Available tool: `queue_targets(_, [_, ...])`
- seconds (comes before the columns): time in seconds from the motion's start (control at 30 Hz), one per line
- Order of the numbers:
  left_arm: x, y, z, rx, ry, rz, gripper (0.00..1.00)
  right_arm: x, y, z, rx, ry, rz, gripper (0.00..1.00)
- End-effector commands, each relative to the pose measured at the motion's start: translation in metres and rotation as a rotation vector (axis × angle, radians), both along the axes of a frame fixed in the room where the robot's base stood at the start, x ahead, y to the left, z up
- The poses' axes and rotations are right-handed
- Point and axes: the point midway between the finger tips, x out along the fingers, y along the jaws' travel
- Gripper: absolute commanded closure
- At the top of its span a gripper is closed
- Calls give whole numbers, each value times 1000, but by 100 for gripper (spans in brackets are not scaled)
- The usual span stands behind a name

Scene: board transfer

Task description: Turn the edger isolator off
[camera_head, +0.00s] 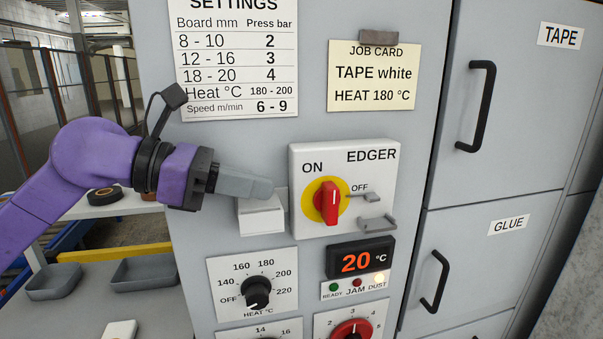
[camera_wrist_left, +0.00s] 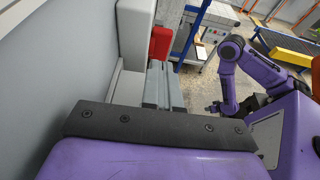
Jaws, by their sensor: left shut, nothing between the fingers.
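The edger isolator (camera_head: 382,175) is a white box on the grey panel front, marked ON at upper left and OFF at right. Its red handle (camera_head: 329,203) stands almost upright on a yellow disc, closer to the ON mark than to OFF. My left gripper (camera_head: 268,188) is shut and empty, just left of the isolator box, fingers pointing at it. In the left wrist view its grey fingers (camera_wrist_left: 162,88) end close to the red handle (camera_wrist_left: 160,44); contact cannot be told. My right gripper (camera_wrist_left: 214,108) is small in the left wrist view, its jaws unclear.
A small white box (camera_head: 262,216) sits below my left fingers. A grey metal hasp (camera_head: 377,222) juts out at the isolator's lower right. Below are a 20 °C display (camera_head: 360,259), a lit DUST lamp (camera_head: 379,278) and a black heat knob (camera_head: 257,291).

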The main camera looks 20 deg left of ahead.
Motion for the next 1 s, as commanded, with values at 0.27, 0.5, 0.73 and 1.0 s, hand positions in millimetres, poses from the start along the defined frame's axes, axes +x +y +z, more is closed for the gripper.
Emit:
queue_targets(0.27, [29,-44,-5,2,2,-3,100,0,0,31,0,0,0,57])
queue_targets(0.5, [38,-57,-9,0,0,0,100,0,0,36,0,0,0,57])
queue_targets(0.73, [39,-57,-9,0,0,0,100,0,0,35,0,0,0,57])
queue_targets(1.0, [39,-58,-9,-1,-1,0,100,0,0,31,0,0,0,57])
